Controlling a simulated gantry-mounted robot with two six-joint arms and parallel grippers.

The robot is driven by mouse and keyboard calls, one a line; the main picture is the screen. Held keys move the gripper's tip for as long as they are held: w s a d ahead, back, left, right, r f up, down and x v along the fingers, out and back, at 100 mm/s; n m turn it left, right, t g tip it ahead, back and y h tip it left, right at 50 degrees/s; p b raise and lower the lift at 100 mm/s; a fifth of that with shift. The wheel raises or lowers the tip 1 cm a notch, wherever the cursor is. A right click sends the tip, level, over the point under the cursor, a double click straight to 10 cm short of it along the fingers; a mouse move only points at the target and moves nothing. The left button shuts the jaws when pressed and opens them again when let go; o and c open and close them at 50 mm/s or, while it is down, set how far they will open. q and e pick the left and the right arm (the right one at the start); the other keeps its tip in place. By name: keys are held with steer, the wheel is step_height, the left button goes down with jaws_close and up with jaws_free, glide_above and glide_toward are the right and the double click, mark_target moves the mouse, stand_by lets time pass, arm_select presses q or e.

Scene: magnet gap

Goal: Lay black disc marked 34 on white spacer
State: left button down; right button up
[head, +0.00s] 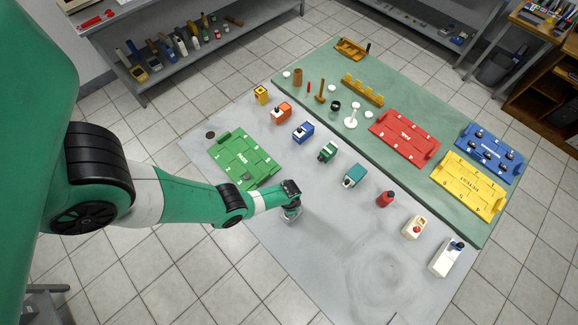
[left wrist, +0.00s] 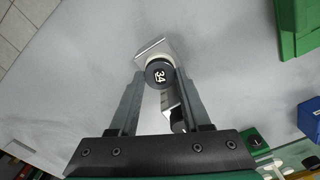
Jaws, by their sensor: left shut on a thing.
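My left gripper (head: 291,214) is low over the grey table. In the left wrist view its two fingers (left wrist: 160,76) are closed on the black disc marked 34 (left wrist: 160,72), whose face with the white number points at the camera. A silver-white angled piece (left wrist: 150,47) shows behind and beside the disc. I cannot tell whether it touches the disc or is the white spacer. In the head view the disc cannot be made out. My right gripper is not in view.
A green tray (head: 243,158) lies left of my gripper. Small white rounds, red tray (head: 405,138) and yellow tray (head: 468,186) lie farther back. The near table is clear.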

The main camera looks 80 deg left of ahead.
arm_select(q)
steer(key=shift+f, duration=0.2)
steer(key=shift+c, duration=1.4)
jaws_free()
steer(key=c, duration=0.5)
steer(key=shift+r, duration=0.1)
step_height(320, 180, up, 5)
steer(key=p, duration=0.4)
steer(key=shift+f, duration=0.3)
steer(key=o, duration=0.5)
